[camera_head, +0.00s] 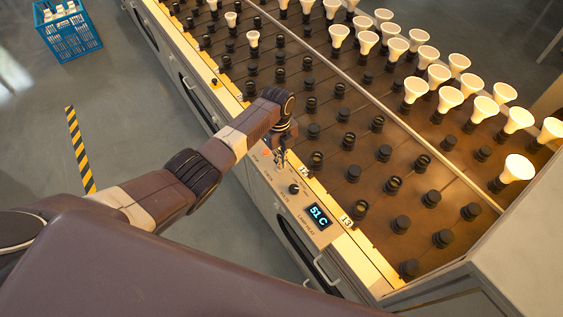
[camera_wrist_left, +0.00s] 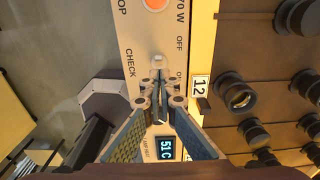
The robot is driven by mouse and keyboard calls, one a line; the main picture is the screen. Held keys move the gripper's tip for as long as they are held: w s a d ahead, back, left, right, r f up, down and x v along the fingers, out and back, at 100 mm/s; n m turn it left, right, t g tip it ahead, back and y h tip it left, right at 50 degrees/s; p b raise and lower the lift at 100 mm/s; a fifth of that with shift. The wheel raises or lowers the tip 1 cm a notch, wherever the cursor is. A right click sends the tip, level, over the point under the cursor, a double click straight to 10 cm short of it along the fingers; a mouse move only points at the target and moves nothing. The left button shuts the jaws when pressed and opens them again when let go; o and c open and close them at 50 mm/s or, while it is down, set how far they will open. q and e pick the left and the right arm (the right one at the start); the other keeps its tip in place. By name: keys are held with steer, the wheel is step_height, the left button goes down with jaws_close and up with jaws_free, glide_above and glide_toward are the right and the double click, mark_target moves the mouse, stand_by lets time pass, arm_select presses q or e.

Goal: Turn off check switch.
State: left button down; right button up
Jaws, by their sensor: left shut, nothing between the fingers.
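The check switch (camera_wrist_left: 158,63) is a small metallic toggle on the pale control panel, beside the word CHECK and the OFF and ON marks. It lies just beyond my fingertips in the left wrist view; whether they touch, and which way the lever is set, I cannot tell. My left gripper (camera_head: 281,160) is shut and empty, pointing down at the panel (camera_head: 318,236) on the rack's near edge. Its fingers also show in the left wrist view (camera_wrist_left: 160,88). In the head view the gripper hides the switch. My right gripper is not in view.
A black knob (camera_head: 294,188) and a lit 51 C display (camera_head: 318,215) sit close by on the panel. An orange button (camera_wrist_left: 155,4) is above the switch in the left wrist view. The rack (camera_head: 330,155) has many sockets and lit bulbs. A blue crate (camera_head: 68,32) stands on the floor.

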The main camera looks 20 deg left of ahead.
arm_select(q)
steer(key=shift+r, duration=0.15)
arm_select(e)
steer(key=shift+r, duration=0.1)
arm_select(q)
steer(key=shift+r+p, duration=0.7)
steer(key=shift+p, duration=0.1)
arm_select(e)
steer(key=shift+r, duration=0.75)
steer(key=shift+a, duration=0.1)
